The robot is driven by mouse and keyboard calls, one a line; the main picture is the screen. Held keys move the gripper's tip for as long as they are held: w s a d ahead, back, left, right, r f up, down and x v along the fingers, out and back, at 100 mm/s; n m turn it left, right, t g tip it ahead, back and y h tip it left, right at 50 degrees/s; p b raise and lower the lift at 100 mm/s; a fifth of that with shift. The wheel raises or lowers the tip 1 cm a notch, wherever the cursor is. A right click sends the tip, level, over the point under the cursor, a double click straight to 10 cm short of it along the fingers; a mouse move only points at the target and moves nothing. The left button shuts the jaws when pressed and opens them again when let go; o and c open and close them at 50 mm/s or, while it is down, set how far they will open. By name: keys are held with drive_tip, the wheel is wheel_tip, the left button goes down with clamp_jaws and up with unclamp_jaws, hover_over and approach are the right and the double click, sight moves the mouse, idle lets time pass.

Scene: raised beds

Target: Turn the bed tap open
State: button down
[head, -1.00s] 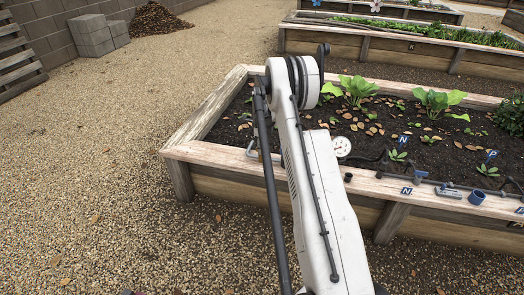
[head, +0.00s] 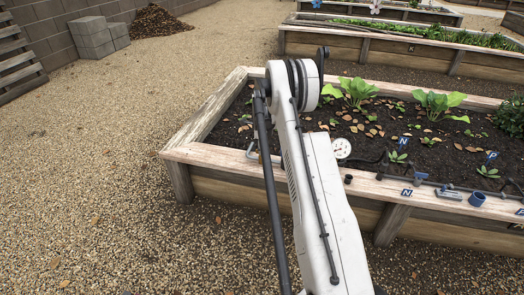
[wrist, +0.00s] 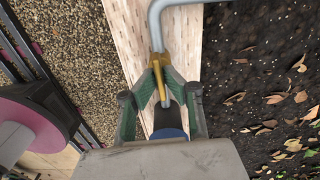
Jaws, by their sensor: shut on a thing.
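A short grey length and a blue part show between the fingers, nearer the wrist. In the head view the bent grey pipe (head: 250,152) shows at the left front of the bed. The gripper and the handle are hidden there behind my arm.
The raised bed (head: 215,153) holds soil, leafy plants and fallen leaves. A white dial gauge (head: 341,148) stands right of my arm. A blue cup (head: 477,198) and dark piping are further right on the front edge. Gravel on the left is open.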

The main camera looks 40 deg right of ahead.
drive_tip(key=n, duration=0.4)
drive_tip(key=shift+n, duration=0.3)
drive_tip(key=n, duration=0.9)
drive_tip(key=shift+n+b, duration=0.3)
drive_tip(key=shift+n, duration=1.6)
drive_tip(key=c, duration=1.9)
unclamp_jaws()
drive_tip(key=shift+o, duration=0.2)
wheel_tip(320, 180, up, 12)
